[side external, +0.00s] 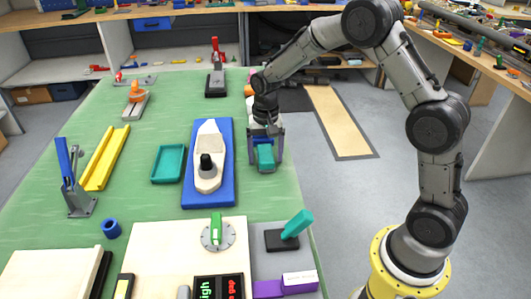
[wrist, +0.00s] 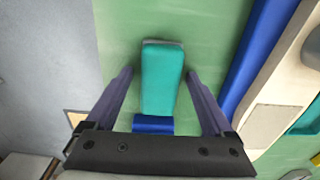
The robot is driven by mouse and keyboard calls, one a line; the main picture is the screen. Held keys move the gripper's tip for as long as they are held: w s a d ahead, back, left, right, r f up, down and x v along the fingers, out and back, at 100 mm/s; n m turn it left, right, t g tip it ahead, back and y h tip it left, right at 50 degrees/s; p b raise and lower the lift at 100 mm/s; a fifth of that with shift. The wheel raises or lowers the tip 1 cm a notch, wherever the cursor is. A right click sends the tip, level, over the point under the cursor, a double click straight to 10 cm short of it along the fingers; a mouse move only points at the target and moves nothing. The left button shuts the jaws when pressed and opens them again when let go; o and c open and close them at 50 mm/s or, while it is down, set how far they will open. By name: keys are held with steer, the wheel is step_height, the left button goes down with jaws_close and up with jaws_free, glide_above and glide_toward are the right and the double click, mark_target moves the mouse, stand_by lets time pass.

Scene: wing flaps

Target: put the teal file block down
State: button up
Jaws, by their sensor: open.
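The teal file block (side external: 265,156) is on the green table near its right edge, just right of the blue board. In the wrist view the teal block (wrist: 162,80) lies lengthwise between the fingers, with a grey edge at its far end and a blue part (wrist: 153,124) at its near end. My gripper (side external: 265,155) points down over the block. Its two fingers (wrist: 161,75) stand apart on either side, with a visible gap to the teal block on both sides. Whether the block's underside touches the table is hard to see.
A blue board (side external: 224,186) with a pale boat-shaped piece (side external: 208,178) lies close to the left of my gripper. A teal tray (side external: 168,165) is beyond it. A grey plate with a tilted teal lever (side external: 297,223) is nearer the camera. Green table is clear between.

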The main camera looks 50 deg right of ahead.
mark_target(266, 153)
steer(key=s+a+r+n+t, duration=0.1)
steer(key=s+r, duration=0.2)
steer(key=r, duration=0.6)
steer(key=s+r+n, duration=0.1)
steer(key=s+r, duration=0.2)
steer(key=r, duration=0.6)
steer(key=s+a+n+t, duration=0.3)
steer(key=s+n, duration=0.4)
steer(key=s, duration=1.4)
steer(key=shift+t, duration=0.8)
steer(key=shift+s+f, duration=0.1)
steer(key=shift+o, duration=0.4)
